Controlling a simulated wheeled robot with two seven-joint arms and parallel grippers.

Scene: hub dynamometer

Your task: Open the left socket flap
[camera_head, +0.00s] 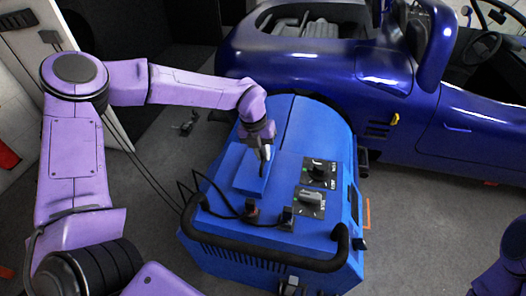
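The blue hub dynamometer (315,248) stands on the floor, with a raised blue panel (249,181) on its top. I cannot tell for certain whether this panel is a socket flap. Two small dark fittings, a left one (251,208) and a right one (287,215), sit in front of it, with a cable at the left one. My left gripper (265,156) points down at the upper right part of the raised panel. Whether it touches is unclear, and its finger gap is too small to judge. My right gripper is out of the picture.
Two black dial switches, an upper one (319,173) and a lower one (311,202), sit right of the panel. A black handle bar (265,255) runs along the front edge. A blue car (440,125) stands close behind. Grey floor (425,225) is clear at right.

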